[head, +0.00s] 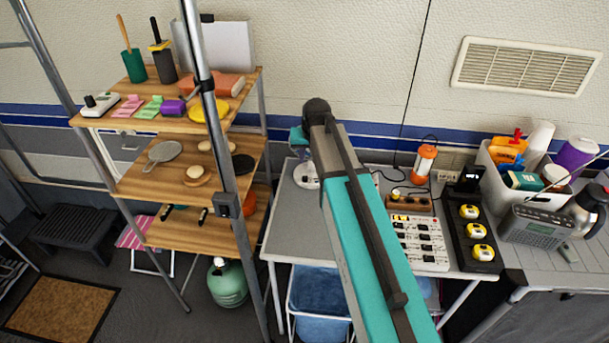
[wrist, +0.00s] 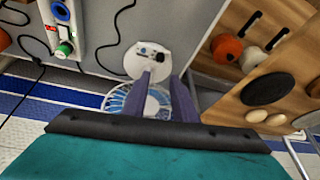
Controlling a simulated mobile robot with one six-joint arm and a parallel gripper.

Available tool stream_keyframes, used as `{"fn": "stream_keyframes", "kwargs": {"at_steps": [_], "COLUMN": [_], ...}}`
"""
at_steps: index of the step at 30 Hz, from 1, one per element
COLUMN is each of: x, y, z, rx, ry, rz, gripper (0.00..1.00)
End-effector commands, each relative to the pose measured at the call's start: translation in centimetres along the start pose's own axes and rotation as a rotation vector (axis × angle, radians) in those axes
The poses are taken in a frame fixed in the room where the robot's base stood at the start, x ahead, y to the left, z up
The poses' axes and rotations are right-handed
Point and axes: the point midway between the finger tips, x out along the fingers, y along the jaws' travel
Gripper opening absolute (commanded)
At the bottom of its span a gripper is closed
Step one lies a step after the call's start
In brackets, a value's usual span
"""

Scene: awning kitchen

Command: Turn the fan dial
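The fan stands on the grey table. In the wrist view its round white base (wrist: 148,58) lies just beyond my fingertips, and its blue-ringed cage (wrist: 140,102) is partly hidden behind my fingers. Small dark and blue controls (wrist: 158,56) show on the base; I cannot tell exactly which is the dial. In the head view the fan's base (head: 306,175) shows just left of my arm, with much of the fan hidden. My gripper (wrist: 161,80) is open, with a gap between its two fingers. They point toward the base, and I see nothing held. Contact is unclear.
The wooden shelf unit (head: 190,180) stands left of the fan, with a metal pole in front. To the right on the table (head: 300,223) are an orange lantern (head: 424,163), a white control panel (head: 420,240) and a black strip with yellow items (head: 470,225). Dark cables lie near the fan.

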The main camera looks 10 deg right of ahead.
Motion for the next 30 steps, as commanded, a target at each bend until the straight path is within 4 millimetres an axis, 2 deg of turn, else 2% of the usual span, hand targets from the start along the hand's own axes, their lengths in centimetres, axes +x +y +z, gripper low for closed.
{"fn": "stream_keyframes", "kwargs": {"at_steps": [8,30], "x": [1.5,8.9], "y": [-0.1,-0.2], "z": [-0.1,-0.1], "rx": [-0.001,-0.002], "ry": [-0.001,-0.002], "rz": [0.000,-0.001], "gripper": [0.26,0.26]}}
